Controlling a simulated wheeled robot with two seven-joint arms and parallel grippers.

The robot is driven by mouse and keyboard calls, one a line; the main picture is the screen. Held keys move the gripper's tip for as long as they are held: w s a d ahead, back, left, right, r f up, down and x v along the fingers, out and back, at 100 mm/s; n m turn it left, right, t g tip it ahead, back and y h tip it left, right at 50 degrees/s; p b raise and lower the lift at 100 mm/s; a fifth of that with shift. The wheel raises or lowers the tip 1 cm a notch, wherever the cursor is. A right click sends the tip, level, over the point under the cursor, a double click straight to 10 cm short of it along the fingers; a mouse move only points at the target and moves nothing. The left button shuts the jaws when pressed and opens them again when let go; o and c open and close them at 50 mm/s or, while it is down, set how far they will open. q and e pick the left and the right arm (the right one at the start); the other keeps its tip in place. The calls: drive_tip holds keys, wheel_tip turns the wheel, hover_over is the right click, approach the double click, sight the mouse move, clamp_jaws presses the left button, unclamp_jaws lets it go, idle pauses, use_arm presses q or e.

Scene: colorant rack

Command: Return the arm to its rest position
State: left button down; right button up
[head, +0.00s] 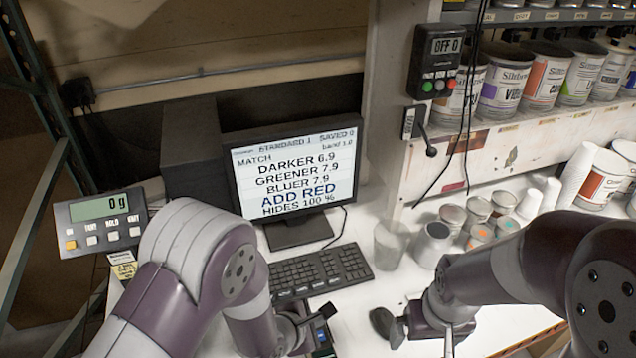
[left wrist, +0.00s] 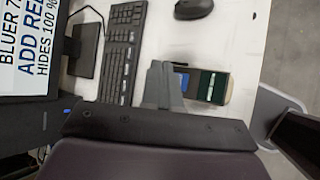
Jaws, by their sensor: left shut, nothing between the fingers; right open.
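My left arm comes in from the left. My left gripper (head: 316,320) is low over the front of the white counter, in front of the keyboard. In the left wrist view its fingers (left wrist: 164,84) are together with nothing between them. A small dark green and blue block (left wrist: 208,86) is beside the fingertips; whether they touch it I cannot tell. My right gripper (head: 428,326) is open over the counter's front, just right of the black mouse (head: 382,322). Its fingertips are partly hidden by its own wrist.
The keyboard (head: 318,272) and monitor (head: 297,172) stand behind the left gripper. A scale display (head: 101,222) is at left. Several small cans and a grey cup (head: 432,245) stand behind my right arm. Paint cans (head: 505,76) line the shelf.

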use_arm(q)
drive_tip(key=shift+s+a+f+m, duration=0.15)
drive_tip(key=shift+s+f+m, duration=0.1)
drive_tip(key=shift+m, duration=0.65)
drive_tip(key=s+a+f+m+g+y+b, duration=0.1)
drive_tip(key=s+a+m+g+y+b, duration=0.1)
drive_tip(key=a+m+b, duration=0.5)
drive_tip(key=s+a+f+m+g+y+b, duration=0.2)
drive_tip(key=s+a+m+b, duration=0.4)
drive_tip(key=a+m, duration=0.4)
drive_tip(key=shift+s+a+m+g+y+b, duration=0.3)
drive_tip(key=shift+m+g+y+b, duration=0.3)
drive_tip(key=shift+g, duration=0.4)
